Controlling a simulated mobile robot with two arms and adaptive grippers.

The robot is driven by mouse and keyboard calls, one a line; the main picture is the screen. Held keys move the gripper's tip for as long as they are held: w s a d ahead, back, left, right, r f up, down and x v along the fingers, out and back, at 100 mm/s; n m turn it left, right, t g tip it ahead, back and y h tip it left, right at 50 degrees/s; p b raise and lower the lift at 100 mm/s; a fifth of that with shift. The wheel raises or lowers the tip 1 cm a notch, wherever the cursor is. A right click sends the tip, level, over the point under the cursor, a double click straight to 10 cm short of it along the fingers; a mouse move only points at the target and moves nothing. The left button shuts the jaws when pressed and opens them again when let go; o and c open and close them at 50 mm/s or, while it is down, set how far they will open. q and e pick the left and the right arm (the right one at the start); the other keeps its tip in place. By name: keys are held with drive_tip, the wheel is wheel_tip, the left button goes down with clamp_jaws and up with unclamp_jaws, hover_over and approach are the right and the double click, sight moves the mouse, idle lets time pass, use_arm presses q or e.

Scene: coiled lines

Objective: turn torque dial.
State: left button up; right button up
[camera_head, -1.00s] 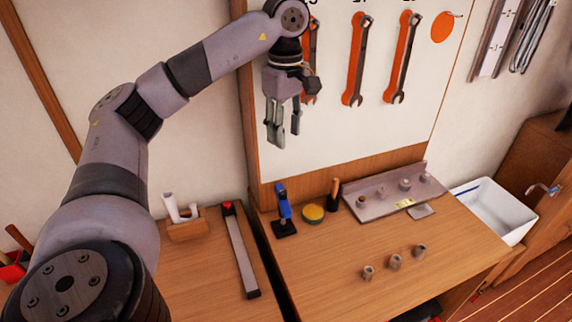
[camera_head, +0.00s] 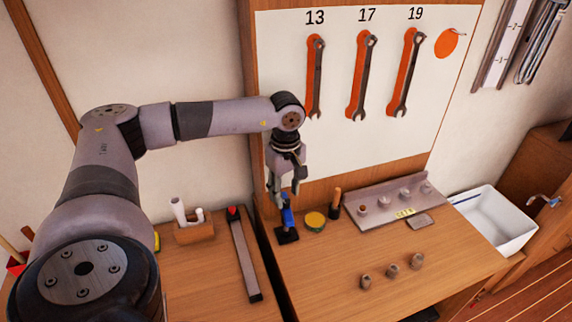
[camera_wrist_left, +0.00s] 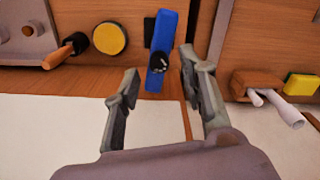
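I see no contact. My right gripper is not in view.
Beside the post stand a yellow-topped round tin (camera_head: 315,220) and a wooden-handled tool (camera_head: 336,200). A grey socket rail (camera_head: 385,206) lies to the right, with several loose sockets (camera_head: 392,271) in front. Wrenches (camera_head: 361,80) hang behind.

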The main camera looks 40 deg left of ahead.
sight(286, 203)
use_arm(q)
drive_tip(key=shift+f, duration=1.3)
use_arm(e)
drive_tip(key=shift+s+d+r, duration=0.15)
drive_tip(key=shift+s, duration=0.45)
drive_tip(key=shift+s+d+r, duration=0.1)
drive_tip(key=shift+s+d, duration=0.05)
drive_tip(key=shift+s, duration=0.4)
use_arm(q)
drive_tip(key=shift+c, duration=0.5)
drive_tip(key=c, duration=0.5)
clamp_jaws()
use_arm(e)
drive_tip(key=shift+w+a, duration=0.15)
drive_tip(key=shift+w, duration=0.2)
